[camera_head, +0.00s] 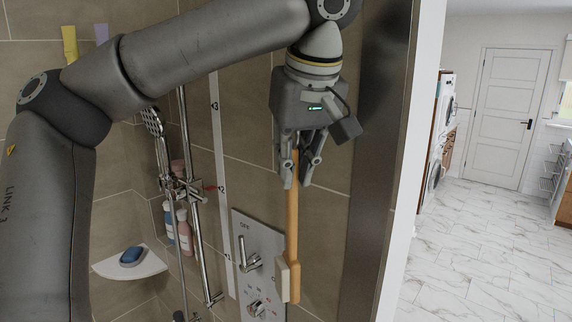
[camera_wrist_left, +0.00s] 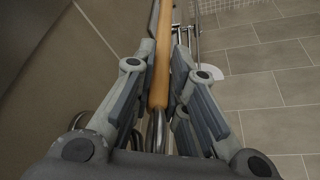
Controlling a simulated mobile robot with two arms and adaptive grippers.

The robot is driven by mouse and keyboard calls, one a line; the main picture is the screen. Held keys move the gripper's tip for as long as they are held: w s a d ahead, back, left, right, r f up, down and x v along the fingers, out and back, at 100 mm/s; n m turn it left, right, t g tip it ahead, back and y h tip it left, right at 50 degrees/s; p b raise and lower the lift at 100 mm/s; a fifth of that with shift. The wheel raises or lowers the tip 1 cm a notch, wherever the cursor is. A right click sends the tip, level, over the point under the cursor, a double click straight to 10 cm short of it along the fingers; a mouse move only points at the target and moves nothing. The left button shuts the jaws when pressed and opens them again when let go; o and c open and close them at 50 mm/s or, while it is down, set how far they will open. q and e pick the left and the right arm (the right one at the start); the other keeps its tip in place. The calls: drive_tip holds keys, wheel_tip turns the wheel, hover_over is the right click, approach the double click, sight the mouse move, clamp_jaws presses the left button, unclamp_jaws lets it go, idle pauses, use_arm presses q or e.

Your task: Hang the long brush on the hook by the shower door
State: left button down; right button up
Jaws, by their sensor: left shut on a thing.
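The long brush (camera_head: 292,225) has a wooden handle and a pale head at its lower end. It hangs nearly upright, head down, from my left gripper (camera_head: 301,172), which is shut on the upper part of the handle. In the left wrist view the handle (camera_wrist_left: 162,60) runs between the two fingers of the gripper (camera_wrist_left: 165,85). A curved metal piece (camera_wrist_left: 157,128), possibly the hook, shows close to the handle's near end there; I cannot tell whether they touch. In the head view no hook is visible around the gripper. My right gripper is not in view.
The shower control panel (camera_head: 258,262) is on the tiled wall behind the brush. A hand shower on a rail (camera_head: 155,135), bottles (camera_head: 184,232) and a corner shelf (camera_head: 128,264) with blue soap are to the left. A dark vertical panel (camera_head: 378,150) stands close right; open marble floor (camera_head: 480,250) lies beyond.

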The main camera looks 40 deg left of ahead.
use_arm(q)
drive_tip(key=w, duration=0.1)
drive_tip(key=w+f, duration=0.1)
drive_tip(key=w, duration=0.1)
drive_tip(key=shift+d+f, duration=0.1)
drive_tip(key=shift+f, duration=0.3)
idle(0.7)
